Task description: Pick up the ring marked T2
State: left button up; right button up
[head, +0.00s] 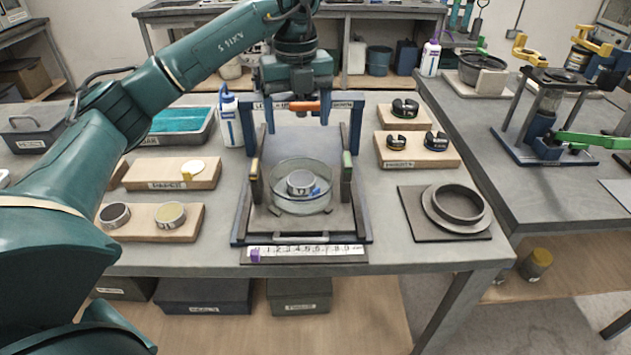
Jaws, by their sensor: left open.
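A small grey ring (300,182) with a dark top opening sits in a round clear glass dish (303,206). The mark on its front looks like T2, but it is small. A bit of blue shows at its right side. The dish stands inside a blue-and-grey lever frame (357,130) on the table. My left gripper (297,119) is open above and behind the dish, pointing down, with its fingers apart. An orange bar (300,106) shows between the fingers; I cannot tell whether they touch it. My right gripper is not in view.
Wooden blocks with round pieces stand left (154,222) and right (418,150) of the frame. A dark flanged ring (457,207) lies on a plate at right. A ruler strip (305,252) lies in front. A white bottle (229,117) stands close behind left.

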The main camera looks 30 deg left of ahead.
pick_arm(q)
send_over(301, 177)
jog(key=f, duration=0.7)
jog(key=shift+w+a, duration=0.1)
jog(key=shift+a, duration=0.1)
jog(key=f, duration=0.2)
jog(key=f+p, duration=0.1)
jog(key=f, duration=0.2)
jog(key=shift+d+f, duration=0.2)
jog(key=shift+f, duration=0.1)
jog(key=c, duration=1.2)
